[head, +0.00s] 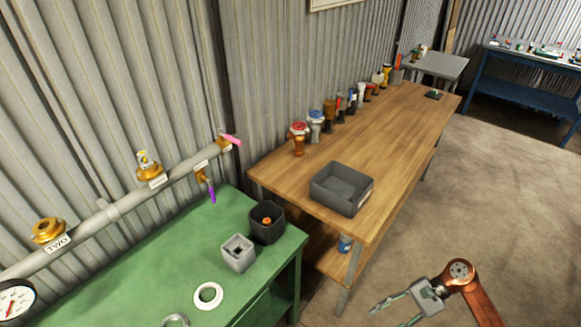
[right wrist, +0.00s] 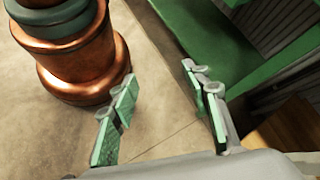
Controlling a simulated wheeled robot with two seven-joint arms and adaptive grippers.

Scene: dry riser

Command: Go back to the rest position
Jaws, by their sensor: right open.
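My right gripper (head: 392,308) is at the lower right of the head view, over bare floor in front of the wooden bench. Its fingers are apart with nothing between them. The right wrist view also shows the two fingers (right wrist: 165,105) spread and empty, with the floor below. My left gripper is not in the head view.
A green bench (head: 140,270) carries a grey square holder (head: 238,254), a dark bin (head: 267,224) and white rings (head: 208,295). A pipe with valves (head: 110,210) runs along the wall. A wooden bench (head: 400,125) holds a grey tray (head: 341,189) and several valves. Floor at right is clear.

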